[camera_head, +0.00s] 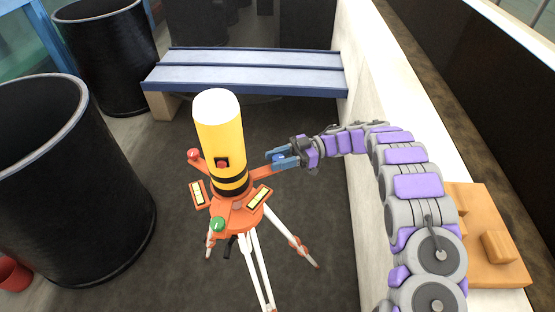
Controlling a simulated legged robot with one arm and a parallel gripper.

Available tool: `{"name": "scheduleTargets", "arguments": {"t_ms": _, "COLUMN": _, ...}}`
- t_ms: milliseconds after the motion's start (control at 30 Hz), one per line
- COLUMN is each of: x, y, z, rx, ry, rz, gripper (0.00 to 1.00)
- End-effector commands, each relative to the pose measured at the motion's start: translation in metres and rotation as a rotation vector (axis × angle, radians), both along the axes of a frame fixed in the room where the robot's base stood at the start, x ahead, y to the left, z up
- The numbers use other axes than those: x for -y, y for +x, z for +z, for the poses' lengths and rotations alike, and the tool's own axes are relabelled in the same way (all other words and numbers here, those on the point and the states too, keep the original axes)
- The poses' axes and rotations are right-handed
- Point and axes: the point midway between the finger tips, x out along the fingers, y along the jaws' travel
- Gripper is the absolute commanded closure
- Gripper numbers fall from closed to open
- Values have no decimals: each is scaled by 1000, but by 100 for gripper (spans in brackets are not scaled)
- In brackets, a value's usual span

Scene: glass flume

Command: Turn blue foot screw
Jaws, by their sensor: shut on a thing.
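A yellow cylinder with black bands and a white top (220,140) stands upright on an orange base plate (240,217) on a tripod. The base has a red foot screw (193,154) at the back left and a green foot screw (217,224) at the front. The blue foot screw (278,156) is at the right end of an orange arm of the base. My gripper (283,156) reaches in from the right and is shut on the blue foot screw, whose sides are partly hidden by the fingers.
Black barrels (85,190) stand at the left. A blue bench (245,75) lies behind the tripod. A pale wall (345,215) runs along the right, with an orange-brown block (485,235) beyond it. White tripod legs (286,232) spread over the dark floor.

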Motion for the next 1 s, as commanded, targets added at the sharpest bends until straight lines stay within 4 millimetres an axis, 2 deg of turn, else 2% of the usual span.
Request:
{"name": "scheduleTargets", "arguments": {"t_ms": 33, "x": 0, "y": 2, "z": 5, "rx": 7, "ry": 10, "rz": 10, "gripper": 93}}
{"name": "scheduleTargets", "arguments": {"t_ms": 700, "x": 0, "y": 1, "z": 5, "rx": 4, "ry": 9, "rz": 49, "gripper": 93}}
{"name": "scheduleTargets", "arguments": {"t_ms": 733, "x": 0, "y": 1, "z": 5, "rx": 4, "ry": 9, "rz": 48, "gripper": 61}}
{"name": "scheduleTargets", "arguments": {"t_ms": 1000, "x": 0, "y": 1, "z": 5, "rx": 3, "ry": 7, "rz": 49, "gripper": 38}}
